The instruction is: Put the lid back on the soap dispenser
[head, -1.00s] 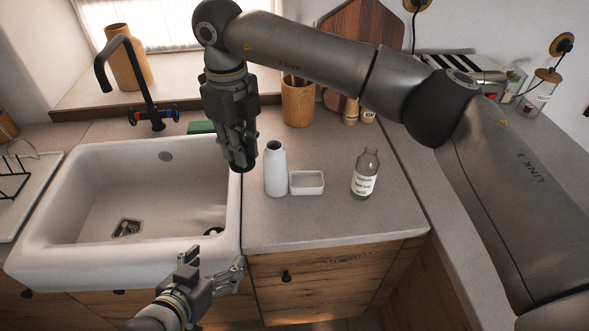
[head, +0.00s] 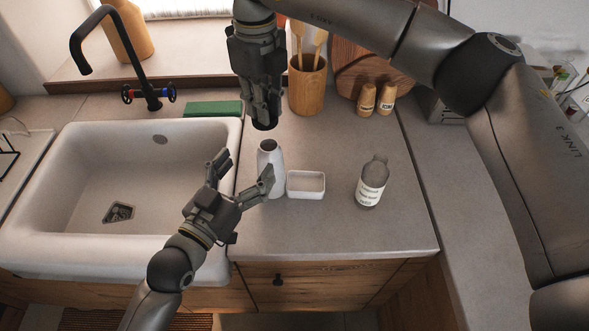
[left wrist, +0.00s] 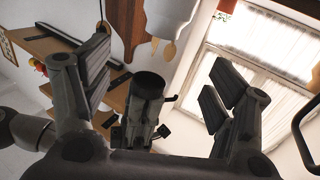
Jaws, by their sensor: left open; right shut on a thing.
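The soap dispenser (head: 266,160) is a white bottle with an open dark mouth, upright on the counter beside the sink in the head view. My right gripper (head: 264,112) points down above the bottle. It is shut on a dark round piece (head: 264,125), likely the lid, mostly hidden by the fingers and apart from the mouth. In the left wrist view the dark round piece (left wrist: 150,84) shows end-on. My left gripper (head: 243,172) is open, left of and in front of the bottle; one finger overlaps the bottle's body. Whether they touch, I cannot tell.
A small white dish (head: 306,194) stands close to the bottle's right. A labelled glass bottle (head: 371,183) stands farther right. The sink (head: 60,250) lies left, with a green sponge (head: 214,108) behind. A wooden utensil holder (head: 307,88) stands at the back. The counter's front right is clear.

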